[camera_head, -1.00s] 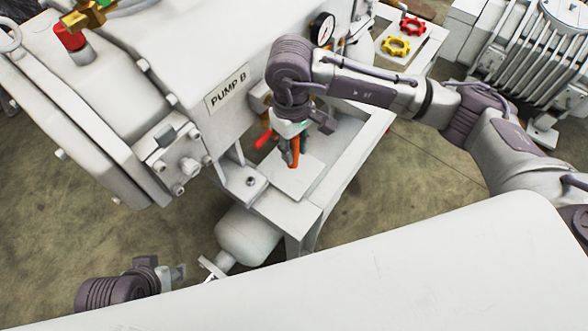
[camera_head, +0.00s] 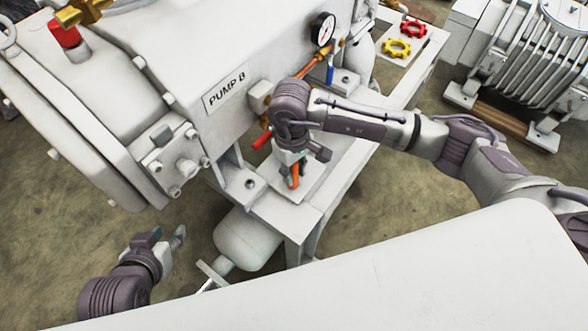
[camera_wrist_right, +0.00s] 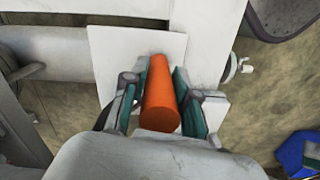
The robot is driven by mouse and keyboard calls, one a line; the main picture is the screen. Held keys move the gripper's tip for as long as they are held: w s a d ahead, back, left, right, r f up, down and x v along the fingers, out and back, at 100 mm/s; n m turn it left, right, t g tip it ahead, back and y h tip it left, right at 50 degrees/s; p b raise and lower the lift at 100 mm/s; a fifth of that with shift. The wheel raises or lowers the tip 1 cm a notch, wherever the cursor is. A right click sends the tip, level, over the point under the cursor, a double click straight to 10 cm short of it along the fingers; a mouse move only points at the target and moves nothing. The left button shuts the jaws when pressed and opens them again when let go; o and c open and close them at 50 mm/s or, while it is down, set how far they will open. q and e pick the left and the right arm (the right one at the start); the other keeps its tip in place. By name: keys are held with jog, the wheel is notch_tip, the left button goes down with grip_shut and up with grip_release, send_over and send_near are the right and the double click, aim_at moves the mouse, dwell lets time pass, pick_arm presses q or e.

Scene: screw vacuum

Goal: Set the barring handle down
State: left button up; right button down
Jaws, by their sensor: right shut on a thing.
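The barring handle is an orange bar (camera_wrist_right: 160,98) between the green-padded fingers of my right gripper (camera_wrist_right: 157,95), which is shut on it. In the head view the orange handle (camera_head: 294,174) shows just under the right gripper (camera_head: 291,160), over a pale square plate (camera_head: 310,185) on the white frame beside the pump. The plate also shows in the right wrist view (camera_wrist_right: 110,50). I cannot tell whether the handle touches the plate. My left gripper (camera_head: 180,238) is at the lower left, its fingers partly seen, away from the handle; its opening is unclear.
The pump body labelled PUMP B (camera_head: 225,92) stands close behind the right gripper. A red lever (camera_head: 262,139) sticks out beside it. A red handwheel (camera_head: 412,28) and a yellow handwheel (camera_head: 397,48) lie on the frame's far end. A white tank (camera_head: 245,240) is below the frame.

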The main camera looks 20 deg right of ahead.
jog(key=shift+f, duration=0.1)
pick_arm(q)
jog(key=shift+w+d+r+t, duration=0.2)
jog(key=shift+w+r+t, duration=0.1)
jog(key=shift+w, duration=0.2)
pick_arm(e)
jog(key=c, duration=0.9)
grip_release()
jog(key=r, duration=0.3)
jog(key=r+p, duration=0.1)
jog(key=r, duration=0.3)
jog(key=r+p, duration=0.1)
jog(key=r, duration=0.2)
jog(key=shift+w+r, duration=0.35)
jog(key=shift+r, duration=0.05)
pick_arm(q)
jog(key=s+a+f+g+y, duration=0.1)
jog(key=s+a+f+g, duration=0.2)
jog(key=s, duration=0.6)
jog(key=shift+s+f+g, duration=0.2)
jog(key=shift+s+g, duration=0.1)
jog(key=shift+g, duration=1)
pick_arm(e)
jog(key=shift+r, duration=0.7)
